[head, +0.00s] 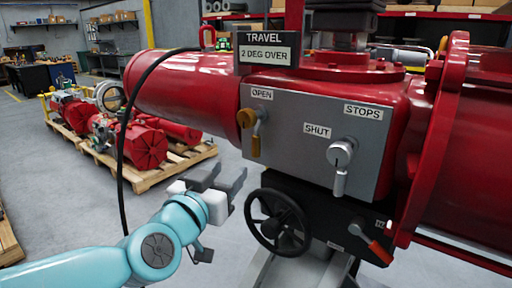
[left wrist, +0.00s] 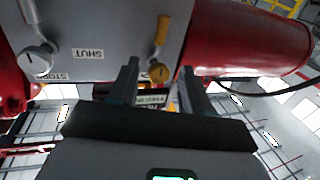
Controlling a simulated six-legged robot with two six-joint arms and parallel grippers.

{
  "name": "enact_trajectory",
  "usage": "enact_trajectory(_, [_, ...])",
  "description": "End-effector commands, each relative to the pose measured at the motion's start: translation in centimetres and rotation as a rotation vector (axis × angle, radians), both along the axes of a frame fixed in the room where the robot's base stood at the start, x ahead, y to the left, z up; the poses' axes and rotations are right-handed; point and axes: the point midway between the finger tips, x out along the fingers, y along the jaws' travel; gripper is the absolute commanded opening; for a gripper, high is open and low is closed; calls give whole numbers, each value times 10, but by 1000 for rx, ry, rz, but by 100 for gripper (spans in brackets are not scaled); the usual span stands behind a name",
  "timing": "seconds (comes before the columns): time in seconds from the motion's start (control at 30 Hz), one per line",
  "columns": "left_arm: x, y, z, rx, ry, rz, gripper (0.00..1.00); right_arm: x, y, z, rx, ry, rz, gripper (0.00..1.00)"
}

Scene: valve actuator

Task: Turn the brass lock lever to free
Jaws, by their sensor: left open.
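The brass lock lever (head: 256,138) sits under the OPEN label on the grey panel (head: 290,125), its handle hanging down from a round brass hub. In the left wrist view, which is upside down, the brass lever (left wrist: 161,38) shows between and beyond the fingertips, apart from them. My left gripper (head: 226,178) is open and empty, below and to the left of the lever in the head view. It also shows in the left wrist view (left wrist: 159,74), two dark fingers spread. My right gripper is not in view.
A silver lever (head: 341,165) hangs beside the SHUT and STOPS labels. A black handwheel (head: 278,222) and a red-handled lever (head: 374,248) are below the panel. A TRAVEL sign (head: 268,49) reads 2 DEG OVER. A black cable (head: 121,150) arcs down at left. Red parts lie on a pallet (head: 155,178).

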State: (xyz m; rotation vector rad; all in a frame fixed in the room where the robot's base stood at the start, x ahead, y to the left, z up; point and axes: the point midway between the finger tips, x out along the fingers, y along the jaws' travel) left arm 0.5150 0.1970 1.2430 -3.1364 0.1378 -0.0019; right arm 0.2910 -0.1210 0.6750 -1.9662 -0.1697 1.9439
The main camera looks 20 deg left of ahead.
Motion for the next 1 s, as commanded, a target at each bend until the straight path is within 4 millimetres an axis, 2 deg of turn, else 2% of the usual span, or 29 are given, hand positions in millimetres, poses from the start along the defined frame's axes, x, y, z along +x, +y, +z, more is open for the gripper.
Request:
enact_trajectory(0.3, [79, -9, -1, -1, 3, 1, 48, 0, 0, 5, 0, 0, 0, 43])
enact_trajectory(0.5, [117, -14, 0, -1, 3, 0, 48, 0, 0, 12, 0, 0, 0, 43])
enact_trajectory(0.7, [135, -16, 0, 0, 1, 1, 48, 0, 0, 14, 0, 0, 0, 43])
enact_trajectory(1.0, [138, -17, -1, -1, 2, 0, 48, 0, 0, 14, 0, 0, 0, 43])
